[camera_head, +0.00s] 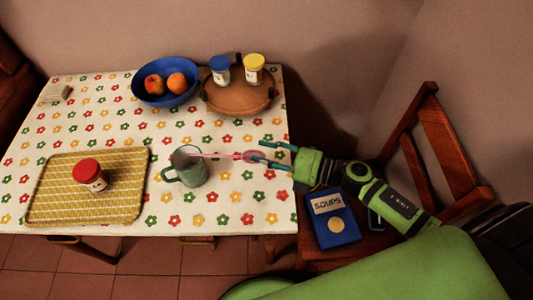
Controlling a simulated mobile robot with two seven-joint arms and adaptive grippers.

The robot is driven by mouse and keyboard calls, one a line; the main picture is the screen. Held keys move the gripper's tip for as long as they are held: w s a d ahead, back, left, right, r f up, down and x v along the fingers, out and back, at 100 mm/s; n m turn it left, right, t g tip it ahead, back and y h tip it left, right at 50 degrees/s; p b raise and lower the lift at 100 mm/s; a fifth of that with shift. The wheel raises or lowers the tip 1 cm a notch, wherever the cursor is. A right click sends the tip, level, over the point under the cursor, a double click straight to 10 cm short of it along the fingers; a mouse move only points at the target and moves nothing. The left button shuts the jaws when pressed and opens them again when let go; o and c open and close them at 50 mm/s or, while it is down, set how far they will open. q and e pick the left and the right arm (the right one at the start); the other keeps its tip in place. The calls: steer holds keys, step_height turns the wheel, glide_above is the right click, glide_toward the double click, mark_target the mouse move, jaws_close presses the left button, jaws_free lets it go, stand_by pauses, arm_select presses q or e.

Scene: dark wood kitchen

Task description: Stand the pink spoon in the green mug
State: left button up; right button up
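The green mug (191,174) stands upright on the table, its handle to the left. The lower finger overlaps that end, and a gap shows to the upper finger. My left gripper is not in view.
A woven tray (52,190) with a red-lidded jar (94,179) lies left of the mug. A blue fruit bowl (147,93) and a brown board (238,101) with two jars stand at the back. A blue soups book (334,222) lies on the chair at right.

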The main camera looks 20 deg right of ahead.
steer(key=b+v, duration=0.2)
steer(key=v, duration=1)
stand_by(0.5)
